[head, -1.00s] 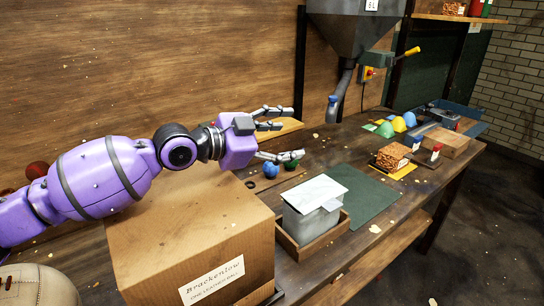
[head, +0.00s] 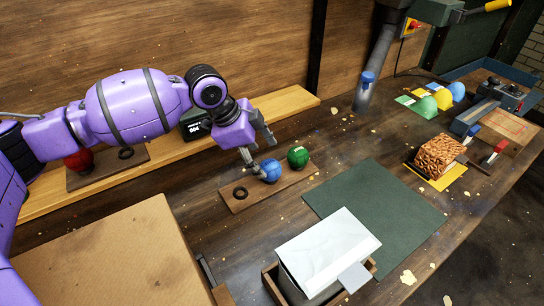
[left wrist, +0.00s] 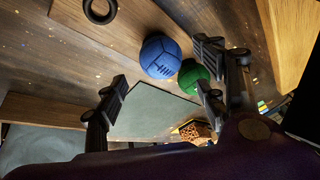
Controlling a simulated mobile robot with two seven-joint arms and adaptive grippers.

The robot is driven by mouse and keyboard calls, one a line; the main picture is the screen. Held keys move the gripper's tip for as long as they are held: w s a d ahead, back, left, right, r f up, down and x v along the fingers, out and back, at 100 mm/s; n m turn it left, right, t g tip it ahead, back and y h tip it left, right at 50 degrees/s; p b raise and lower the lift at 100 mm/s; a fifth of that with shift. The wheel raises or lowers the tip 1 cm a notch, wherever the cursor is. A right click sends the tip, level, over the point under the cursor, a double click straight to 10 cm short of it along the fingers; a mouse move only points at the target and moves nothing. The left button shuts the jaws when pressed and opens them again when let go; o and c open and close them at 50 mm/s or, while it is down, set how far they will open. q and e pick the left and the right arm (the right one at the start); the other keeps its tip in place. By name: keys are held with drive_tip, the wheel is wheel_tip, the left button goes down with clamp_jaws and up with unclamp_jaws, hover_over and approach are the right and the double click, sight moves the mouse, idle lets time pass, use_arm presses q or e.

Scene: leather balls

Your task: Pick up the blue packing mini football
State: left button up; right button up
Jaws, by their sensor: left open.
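The blue mini football (head: 271,171) sits on a small wooden board (head: 232,207) on the bench; it also shows in the left wrist view (left wrist: 160,57). A green ball (head: 298,157) is just to its right on the same board and also shows in the left wrist view (left wrist: 193,76). My left gripper (head: 261,150) is open and empty, its fingers pointing down close to the blue ball, one at its left side. In the left wrist view the gripper's (left wrist: 160,92) fingers are spread wide, with the balls beyond them. Contact cannot be told. My right gripper is not in view.
An empty dark ring (head: 241,193) lies on the board left of the blue ball. A red ball (head: 78,160) is on another board behind. A cardboard box (head: 110,255), a white-topped box (head: 325,250) and a green mat (head: 385,205) lie nearer; a wooden ledge (head: 290,103) runs behind.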

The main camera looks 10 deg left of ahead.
sight(266, 165)
use_arm(q)
drive_tip(key=shift+s+d+f, duration=0.15)
drive_tip(key=shift+d+f, duration=0.15)
drive_tip(key=shift+f, duration=0.5)
drive_tip(key=x, duration=0.5)
drive_tip(key=shift+w+f, duration=0.15)
drive_tip(key=shift+w, duration=0.1)
drive_tip(key=c, duration=1.1)
drive_tip(key=shift+c, duration=0.8)
